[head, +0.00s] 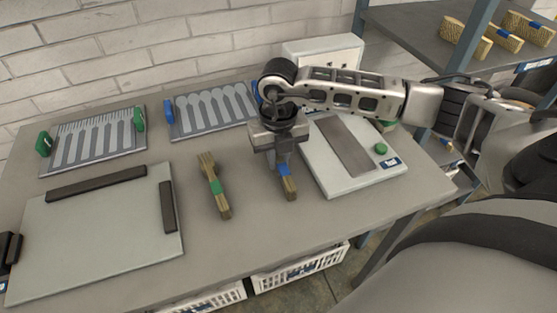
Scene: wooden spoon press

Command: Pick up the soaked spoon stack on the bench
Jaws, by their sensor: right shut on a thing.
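Two wooden spoon stacks show on the grey bench (240,235) in the head view. One stack with a green band (215,185) lies on the middle of the bench. The other, with a blue band (288,183), is to its right, under my right gripper (281,160). My right gripper points down and is shut on this blue-banded stack. The gripper hides the stack's far end, and I cannot tell whether the stack touches the bench. I cannot tell from the picture which stack is soaked. My left gripper is not in view.
A white device with a grey plate and green button (381,149) stands right of the gripper. Two spoon-shaped moulds (95,145) (212,108) lie at the back. A flat plate with black bars (95,235) is front left. A shelf with wooden bundles (465,38) is at right.

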